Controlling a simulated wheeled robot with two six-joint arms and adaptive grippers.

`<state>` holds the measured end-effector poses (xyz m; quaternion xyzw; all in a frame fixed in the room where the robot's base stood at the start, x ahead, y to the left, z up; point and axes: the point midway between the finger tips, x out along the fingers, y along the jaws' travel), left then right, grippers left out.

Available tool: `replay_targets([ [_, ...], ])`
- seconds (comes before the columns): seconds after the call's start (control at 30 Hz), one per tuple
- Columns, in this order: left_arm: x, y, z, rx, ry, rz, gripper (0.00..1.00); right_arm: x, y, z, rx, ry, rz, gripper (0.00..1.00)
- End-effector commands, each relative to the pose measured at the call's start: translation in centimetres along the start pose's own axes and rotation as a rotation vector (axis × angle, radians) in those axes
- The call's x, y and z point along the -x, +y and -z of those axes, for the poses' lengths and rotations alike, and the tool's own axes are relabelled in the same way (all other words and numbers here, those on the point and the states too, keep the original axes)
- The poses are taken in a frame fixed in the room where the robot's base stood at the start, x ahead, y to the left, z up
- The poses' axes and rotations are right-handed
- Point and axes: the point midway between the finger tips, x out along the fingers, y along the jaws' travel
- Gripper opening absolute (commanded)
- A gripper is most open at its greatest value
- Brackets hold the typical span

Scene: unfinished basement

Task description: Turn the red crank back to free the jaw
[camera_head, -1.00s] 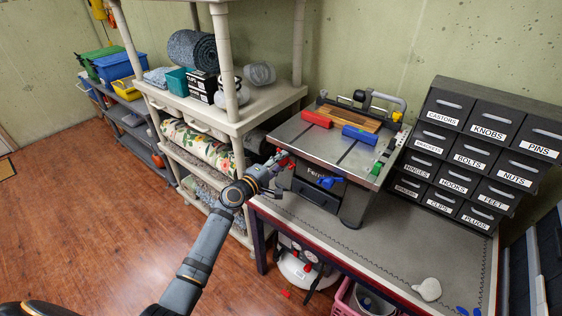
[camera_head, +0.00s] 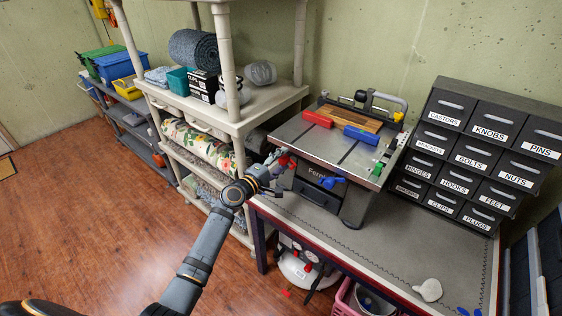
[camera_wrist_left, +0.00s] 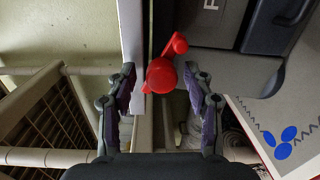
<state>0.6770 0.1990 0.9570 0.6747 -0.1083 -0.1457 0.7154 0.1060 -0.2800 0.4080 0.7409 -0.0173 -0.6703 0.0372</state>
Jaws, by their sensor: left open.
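The red crank (camera_head: 284,161) sits on the left side of a grey bench machine (camera_head: 325,166). In the left wrist view the crank (camera_wrist_left: 160,76) shows a round red hub and a short arm with a small knob up and right. My left gripper (camera_head: 275,165) is open beside the crank. In the wrist view its two fingers (camera_wrist_left: 163,105) stand apart on either side, with the hub between them, slightly ahead of the tips; I see no contact. A red block (camera_head: 318,119) and a blue block (camera_head: 361,134) lie on the machine top; I cannot tell which part is the jaw.
The machine stands on a grey-topped workbench (camera_head: 390,247). Labelled drawers (camera_head: 470,150) stand to its right. A beige shelf unit (camera_head: 262,108) with rolls and boxes is close behind and left of my left gripper. A blue knob (camera_head: 333,182) sticks out at the machine's front.

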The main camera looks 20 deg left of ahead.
Motion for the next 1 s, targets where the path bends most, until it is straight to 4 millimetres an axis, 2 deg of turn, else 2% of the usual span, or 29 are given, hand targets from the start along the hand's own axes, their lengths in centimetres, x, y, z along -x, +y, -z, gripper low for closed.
replay_targets([
  [0.13,0.2,-0.1,0.0,0.0,0.0,0.002,0.52,0.0,0.1,0.0,0.0,0.0,0.0,0.4],
  [0.23,1.3,-0.3,0.1,-0.002,0.001,0.004,0.52,0.0,0.0,0.0,0.0,0.0,0.0,0.4],
  [0.5,7.7,-0.2,0.1,-0.006,-0.001,0.006,0.52,0.0,-0.1,0.0,-0.001,0.0,0.001,0.4],
  [0.7,11.1,-0.1,0.1,-0.003,0.0,0.003,0.52,0.0,-0.1,0.0,-0.001,0.0,0.001,0.4],
  [0.83,12.0,-0.1,0.0,0.0,0.0,0.001,0.52,0.0,-0.1,0.0,-0.001,0.0,0.002,0.4],
  [1.0,12.1,0.0,0.0,0.001,0.001,0.0,0.52,0.0,-0.1,0.0,-0.001,0.0,0.002,0.4],
])
